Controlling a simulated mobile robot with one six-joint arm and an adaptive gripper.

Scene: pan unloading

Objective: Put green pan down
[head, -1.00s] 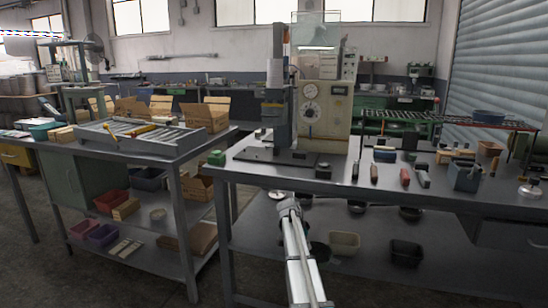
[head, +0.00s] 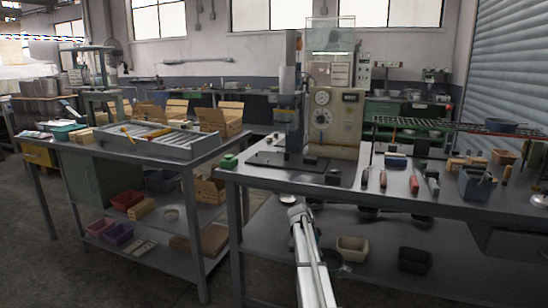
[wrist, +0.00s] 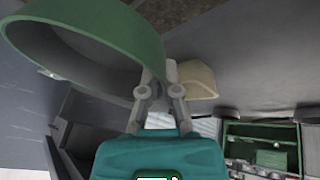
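The green pan (wrist: 105,30) fills the upper left of the wrist view, tilted in the picture, with its curved rim and grey inside showing. My gripper (wrist: 161,75) is in the middle of that view. Its fingers are close together at the pan's near edge and appear shut on it; the exact contact is hard to see. In the head view my arm reaches toward the workbench's front edge. My fingertips and most of the pan are hidden or too small to tell there.
The workbench (head: 400,202) carries a press (head: 333,115), hand tools and a blue-grey bin (head: 475,184). Its lower shelf holds a beige bin (head: 352,248), a black bin (head: 415,261) and dark bowls. A second table (head: 95,153) with a tray (head: 165,146) stands at left.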

